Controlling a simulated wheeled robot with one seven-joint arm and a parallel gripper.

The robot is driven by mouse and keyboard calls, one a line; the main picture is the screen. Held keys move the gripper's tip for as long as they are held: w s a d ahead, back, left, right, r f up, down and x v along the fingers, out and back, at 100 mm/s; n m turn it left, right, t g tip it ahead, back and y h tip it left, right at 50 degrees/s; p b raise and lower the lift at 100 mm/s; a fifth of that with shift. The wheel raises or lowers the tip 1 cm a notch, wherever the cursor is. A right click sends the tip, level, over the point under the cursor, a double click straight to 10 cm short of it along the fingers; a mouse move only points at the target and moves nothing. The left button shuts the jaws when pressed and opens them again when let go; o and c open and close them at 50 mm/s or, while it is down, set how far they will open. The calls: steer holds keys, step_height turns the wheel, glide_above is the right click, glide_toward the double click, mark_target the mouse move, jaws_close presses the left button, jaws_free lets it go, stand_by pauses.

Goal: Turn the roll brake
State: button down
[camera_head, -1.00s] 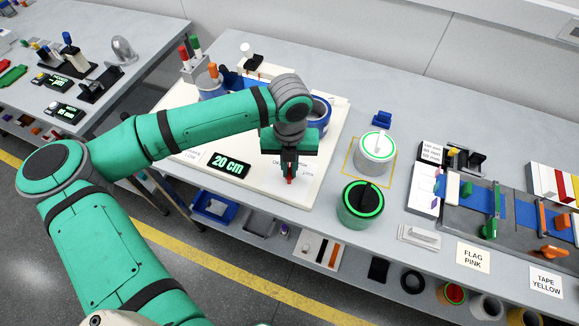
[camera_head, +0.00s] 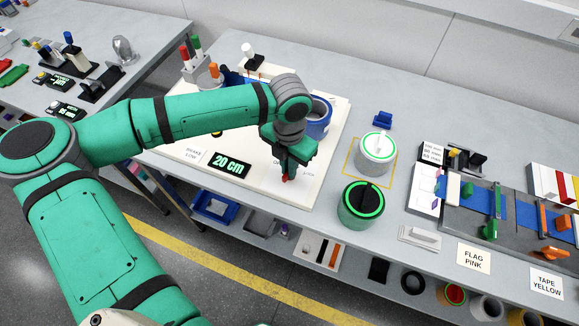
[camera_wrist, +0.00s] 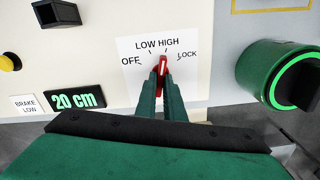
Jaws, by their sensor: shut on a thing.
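The roll brake is a red knob (camera_wrist: 163,66) on a white dial plate (camera_wrist: 130,75) marked OFF, LOW, HIGH and LOCK. My gripper (camera_wrist: 161,82) is shut on the knob, with a green finger on each side. The knob's upper end points up toward the HIGH mark in the wrist view; the fingers hide its lower part. In the head view my gripper (camera_head: 287,177) is over the front right of the white board, with a little red showing at its tips. A card reading BRAKE LOW (camera_wrist: 25,104) lies left of a display reading 20 cm (camera_wrist: 76,99).
A green-ringed dark green drum (camera_head: 361,205) and a white drum (camera_head: 375,153) stand right of the board. A blue ring-shaped roll (camera_head: 318,118) is behind my gripper. A grey fixture with blue strips (camera_head: 520,210) fills the right.

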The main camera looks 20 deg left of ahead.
steer(key=m, duration=0.4)
steer(key=shift+a+m, duration=0.15)
steer(key=shift+m, duration=0.15)
steer(key=m, duration=0.4)
steer(key=shift+w, duration=0.1)
steer(key=shift+m, duration=0.3)
steer(key=c, duration=1.9)
jaws_free()
steer(key=shift+o, duration=0.2)
step_height(320, 180, up, 11)
steer(key=shift+f, duration=0.1)
